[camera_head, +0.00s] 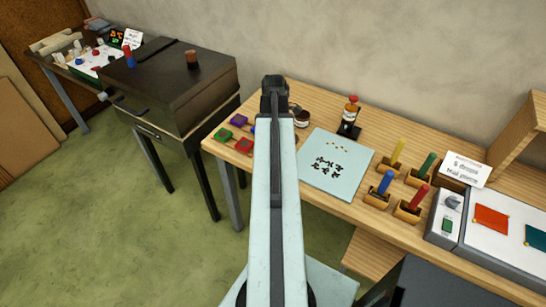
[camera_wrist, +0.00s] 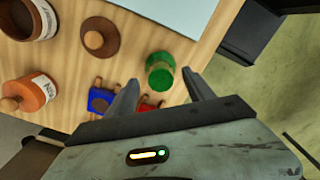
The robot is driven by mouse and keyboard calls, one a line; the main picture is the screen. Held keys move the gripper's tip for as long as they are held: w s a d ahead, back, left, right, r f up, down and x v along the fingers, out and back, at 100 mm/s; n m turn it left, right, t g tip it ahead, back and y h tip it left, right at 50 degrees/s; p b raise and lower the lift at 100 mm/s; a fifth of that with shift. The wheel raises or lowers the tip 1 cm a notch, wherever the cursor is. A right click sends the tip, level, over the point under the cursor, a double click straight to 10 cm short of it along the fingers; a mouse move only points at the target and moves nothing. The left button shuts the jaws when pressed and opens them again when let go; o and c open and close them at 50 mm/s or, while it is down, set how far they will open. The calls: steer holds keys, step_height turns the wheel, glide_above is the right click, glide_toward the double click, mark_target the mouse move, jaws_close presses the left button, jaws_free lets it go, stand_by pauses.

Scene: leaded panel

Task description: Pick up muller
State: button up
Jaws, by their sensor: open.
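In the wrist view, a brown piece with a round knob on a wide round base (camera_wrist: 100,38) stands on the wooden table and looks like the muller; I cannot be certain. It is left of and beyond my fingers, touching neither. My gripper (camera_wrist: 160,77) is open and empty, its two fingers apart. A green cylinder (camera_wrist: 160,72) shows just beyond the gap between the fingertips. In the head view my gripper (camera_head: 273,92) is over the table's left part, and my arm hides much of the surface there; I cannot make out the muller.
An orange labelled jar (camera_wrist: 30,95) and a brown labelled jar (camera_wrist: 28,18) stand to the left in the wrist view. Blue (camera_wrist: 100,100) and red (camera_wrist: 147,107) pieces lie near the fingers. A pale blue sheet (camera_head: 340,178) lies mid-table. A dark cabinet (camera_head: 170,85) stands left.

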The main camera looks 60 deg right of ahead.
step_height(320, 180, down, 5)
steer(key=b, duration=0.4)
steer(key=shift+a+f+b, duration=0.1)
steer(key=shift+b, duration=0.3)
jaws_close()
steer(key=shift+w, duration=0.1)
stand_by(0.7)
